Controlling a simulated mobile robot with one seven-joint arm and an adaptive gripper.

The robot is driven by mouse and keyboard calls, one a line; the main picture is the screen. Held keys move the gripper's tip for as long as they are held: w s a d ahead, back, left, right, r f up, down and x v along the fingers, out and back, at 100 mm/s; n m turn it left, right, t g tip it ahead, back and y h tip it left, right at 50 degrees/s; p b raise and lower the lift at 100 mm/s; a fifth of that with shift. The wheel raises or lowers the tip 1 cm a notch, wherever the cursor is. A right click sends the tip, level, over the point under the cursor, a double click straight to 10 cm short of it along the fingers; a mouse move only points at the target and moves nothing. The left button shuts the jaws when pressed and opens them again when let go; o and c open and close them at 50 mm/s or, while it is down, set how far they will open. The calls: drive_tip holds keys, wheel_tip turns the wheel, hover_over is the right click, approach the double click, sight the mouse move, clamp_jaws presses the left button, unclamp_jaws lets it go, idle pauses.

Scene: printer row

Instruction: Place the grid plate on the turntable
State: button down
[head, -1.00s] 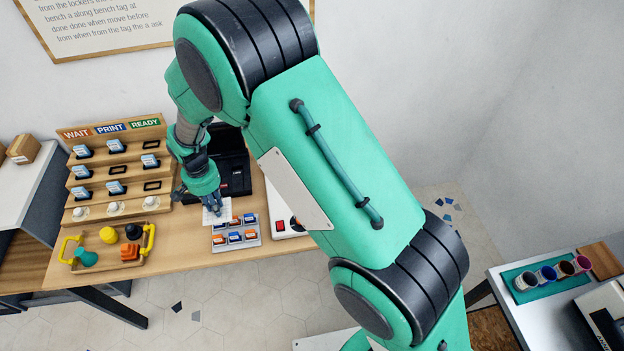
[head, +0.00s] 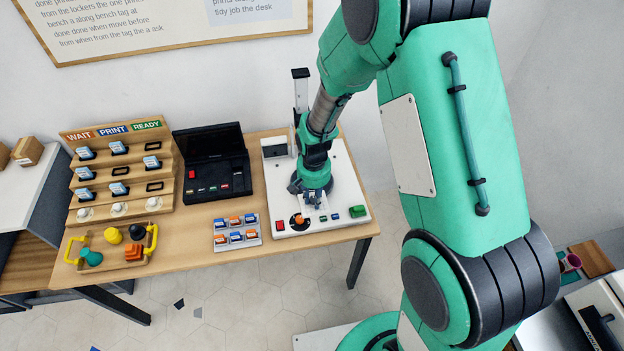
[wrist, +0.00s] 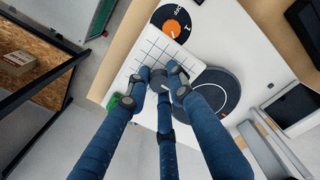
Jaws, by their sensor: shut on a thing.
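The grid plate (wrist: 150,48) is white with thin dark grid lines, seen in the wrist view. My gripper (wrist: 168,82) is shut on it, with the fingers around a dark knob-like part on the plate. In the head view my gripper (head: 314,203) is over the white machine, and the plate is mostly hidden. The turntable (wrist: 226,90) is a dark round disc on that machine. I cannot tell whether plate and turntable touch.
The white machine (head: 345,160) carries a red button (head: 280,225), an orange dial (head: 299,220), a green button (head: 357,211) and an upright post (head: 300,92). A cartridge tray (head: 237,246), black case (head: 208,172), stepped rack (head: 120,188) and handled tray (head: 105,262) stand to the left.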

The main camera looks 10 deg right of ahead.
sight(325, 206)
drive_tip(key=d, duration=0.1)
drive_tip(key=s+d, duration=0.2)
drive_tip(key=shift+d+r, duration=0.1)
drive_tip(key=shift+d, duration=0.2)
drive_tip(key=shift+w, duration=0.1)
drive_tip(key=w, duration=0.5)
drive_tip(key=w+a+f+b, duration=0.1)
drive_tip(key=w, duration=1)
drive_tip(key=shift+a+f+b, duration=0.2)
drive_tip(key=shift+f+b, duration=0.05)
drive_tip(key=shift+b, duration=0.05)
drive_tip(key=shift+f+b, duration=0.4)
drive_tip(key=shift+f, duration=1.4)
drive_tip(key=shift+f, duration=0.1)
drive_tip(key=c, duration=1.5)
unclamp_jaws()
